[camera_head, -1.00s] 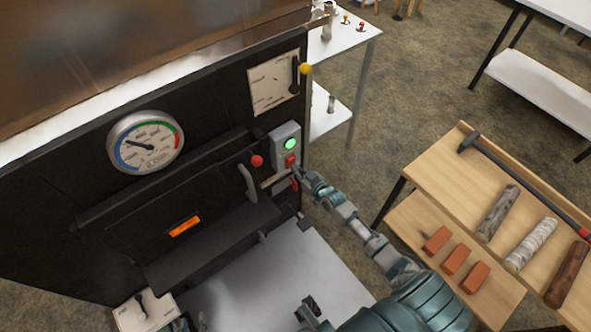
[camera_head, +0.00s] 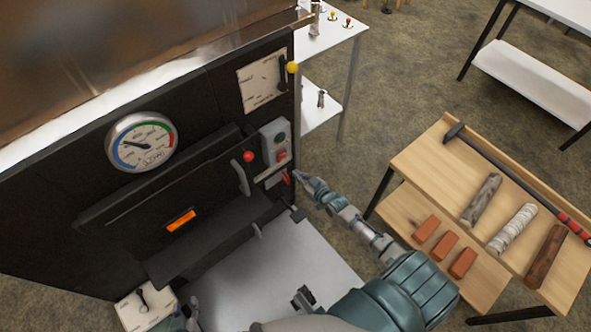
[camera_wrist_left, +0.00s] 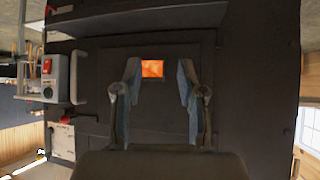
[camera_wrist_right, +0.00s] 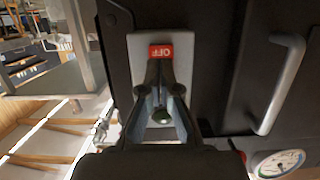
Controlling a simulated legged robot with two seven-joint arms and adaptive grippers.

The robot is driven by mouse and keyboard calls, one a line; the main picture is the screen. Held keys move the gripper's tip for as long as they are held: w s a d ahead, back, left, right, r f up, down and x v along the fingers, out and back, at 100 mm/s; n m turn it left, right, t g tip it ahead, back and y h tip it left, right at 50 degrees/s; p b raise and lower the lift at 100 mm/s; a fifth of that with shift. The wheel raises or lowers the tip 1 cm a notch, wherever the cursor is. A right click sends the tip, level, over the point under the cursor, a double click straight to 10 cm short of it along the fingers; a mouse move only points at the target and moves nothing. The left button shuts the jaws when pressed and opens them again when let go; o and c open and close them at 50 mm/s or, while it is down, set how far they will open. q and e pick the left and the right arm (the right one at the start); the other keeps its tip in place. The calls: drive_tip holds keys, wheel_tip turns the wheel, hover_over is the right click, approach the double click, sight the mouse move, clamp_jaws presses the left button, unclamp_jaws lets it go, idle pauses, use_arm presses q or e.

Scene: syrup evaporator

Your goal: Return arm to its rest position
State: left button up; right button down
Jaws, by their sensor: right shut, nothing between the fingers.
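My right gripper (camera_head: 299,176) is shut and empty, just right of and below the grey control box (camera_head: 274,140) on the black evaporator front. The box has a dark green button (camera_head: 279,138) and a red switch (camera_head: 281,155). In the right wrist view, the shut fingers (camera_wrist_right: 160,66) point at the red OFF switch (camera_wrist_right: 161,51); contact cannot be told there, but the head view shows a small gap. My left gripper (camera_wrist_left: 158,68) is open and empty in its wrist view, facing the black door with its glowing orange window (camera_wrist_left: 152,68).
A gauge (camera_head: 141,142) is further left. A wooden bench (camera_head: 435,165) with logs, bricks and a long-handled tool stands right.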

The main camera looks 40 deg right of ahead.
drive_tip(key=shift+s, duration=0.1)
idle(0.4)
use_arm(q)
drive_tip(key=s+a+f+g+p, duration=0.1)
drive_tip(key=s+f+g+p, duration=0.1)
drive_tip(key=s+f, duration=0.3)
drive_tip(key=s+a+f+g+y+p, duration=0.1)
drive_tip(key=s+f+g+p, duration=0.2)
drive_tip(key=f, duration=1)
drive_tip(key=s+a+f+g+p, duration=0.2)
drive_tip(key=s+f, duration=0.5)
drive_tip(key=f, duration=0.2)
drive_tip(key=shift+s+f+g+y, duration=0.15)
drive_tip(key=shift+f+g+y, duration=0.05)
drive_tip(key=shift+g+y, duration=0.2)
use_arm(e)
drive_tip(key=s+a+f+g, duration=0.4)
drive_tip(key=s+a+f, duration=0.1)
drive_tip(key=s, duration=0.7)
drive_tip(key=s+a+f+n+g, duration=0.1)
drive_tip(key=s+a+f+g, duration=0.4)
drive_tip(key=s+f, duration=0.3)
drive_tip(key=s+a+f+g+h, duration=0.1)
drive_tip(key=s+a+f+g, duration=0.3)
drive_tip(key=s, duration=1.2)
wheel_tip(320, 180, down, 3)
drive_tip(key=shift+a+r+g, duration=0.1)
drive_tip(key=shift+a+g, duration=0.2)
drive_tip(key=shift+a, duration=0.1)
drive_tip(key=shift+s, duration=0.1)
